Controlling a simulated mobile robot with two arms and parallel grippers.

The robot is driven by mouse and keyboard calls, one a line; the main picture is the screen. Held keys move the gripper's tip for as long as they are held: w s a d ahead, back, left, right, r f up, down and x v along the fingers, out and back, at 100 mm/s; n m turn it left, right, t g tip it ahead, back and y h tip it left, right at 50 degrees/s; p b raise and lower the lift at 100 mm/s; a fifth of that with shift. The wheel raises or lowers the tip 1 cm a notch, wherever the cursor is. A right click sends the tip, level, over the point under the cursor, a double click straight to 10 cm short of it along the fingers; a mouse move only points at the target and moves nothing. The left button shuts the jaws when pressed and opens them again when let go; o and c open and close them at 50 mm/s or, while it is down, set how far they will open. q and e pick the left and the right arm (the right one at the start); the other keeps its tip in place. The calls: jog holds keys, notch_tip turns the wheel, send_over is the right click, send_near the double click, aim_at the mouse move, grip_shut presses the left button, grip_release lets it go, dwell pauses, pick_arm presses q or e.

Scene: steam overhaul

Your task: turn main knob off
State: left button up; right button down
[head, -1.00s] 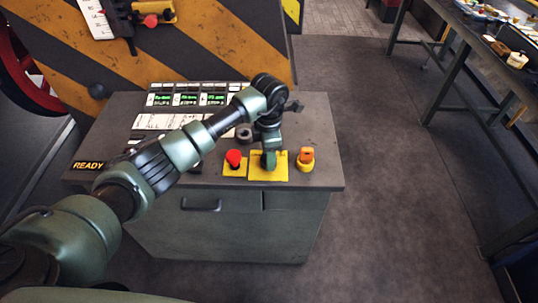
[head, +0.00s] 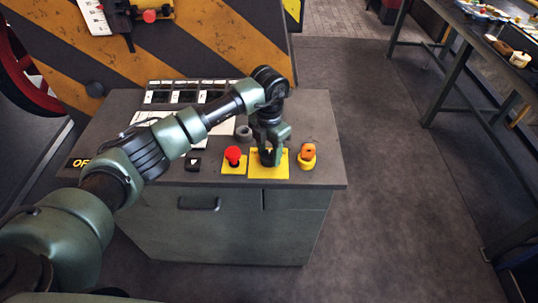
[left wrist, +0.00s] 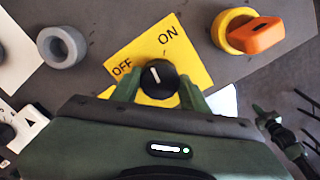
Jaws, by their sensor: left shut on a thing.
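The main knob (left wrist: 166,81) is round and black with a white pointer line. It sits on a yellow plate (left wrist: 195,60) marked OFF and ON. In the left wrist view the pointer leans up and slightly left, between the two words. My left gripper (left wrist: 160,93) is shut on the knob, one finger on each side. In the head view my left gripper (head: 269,155) comes down on the yellow plate (head: 283,172), and its fingers partly hide the knob. My right gripper is not clearly seen.
A red button (head: 233,155) stands left of the plate and an orange switch on a yellow base (head: 307,157) right of it. A grey ring (head: 243,132) lies behind. The console top (head: 315,120) is clear at right. A workbench (head: 460,30) stands far right.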

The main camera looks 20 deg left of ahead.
aim_at(269, 154)
pick_arm(q)
jog(key=n+b, duration=0.1)
jog(key=n, duration=0.4)
jog(key=shift+w+n, duration=0.1)
jog(key=shift+n, duration=0.2)
jog(key=n+b, duration=0.1)
jog(key=n, duration=0.4)
jog(key=shift+r, duration=0.1)
jog(key=shift+a, duration=0.1)
jog(key=o, duration=1.4)
notch_tip(269, 154, up, 8)
jog(key=shift+f+b, duration=0.15)
jog(key=shift+b, duration=1)
